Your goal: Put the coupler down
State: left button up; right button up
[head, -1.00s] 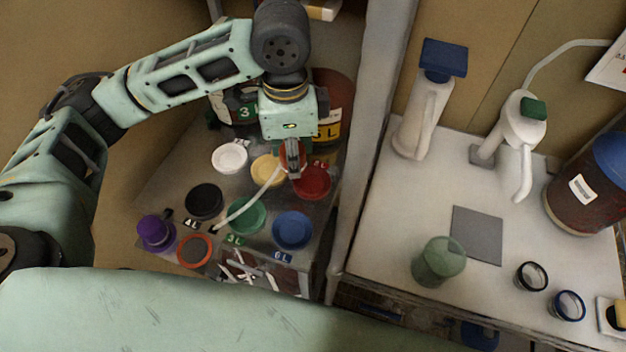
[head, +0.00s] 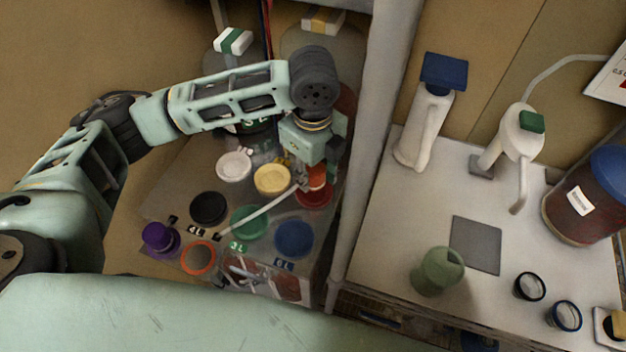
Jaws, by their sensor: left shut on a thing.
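My left gripper (head: 318,166) points down over the back right of the grey board (head: 165,203), just above the red disc (head: 314,196). It is shut on a small orange-red piece (head: 317,178), which seems to be the coupler. The fingers partly hide the held piece and the red disc. I cannot tell whether the piece touches the disc. My right gripper is out of view.
White (head: 234,166), yellow (head: 272,179), black (head: 208,208) and blue (head: 294,239) discs, a purple knob (head: 158,237) and an orange-rimmed disc (head: 199,257) are on the board. A pale post (head: 351,220) separates it from the white counter (head: 385,255). Bulky vessels stand behind.

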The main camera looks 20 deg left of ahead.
aim_at(313, 184)
pick_arm(q)
notch_tip(313, 184, down, 3)
jog(key=shift+d+f+p, duration=0.1)
jog(key=shift+p, duration=0.2)
jog(key=shift+f, duration=0.25)
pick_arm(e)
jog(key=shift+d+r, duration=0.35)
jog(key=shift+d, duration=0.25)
pick_arm(q)
jog(key=o, duration=1.2)
jog(key=shift+f, duration=0.15)
jog(key=shift+o, duration=0.2)
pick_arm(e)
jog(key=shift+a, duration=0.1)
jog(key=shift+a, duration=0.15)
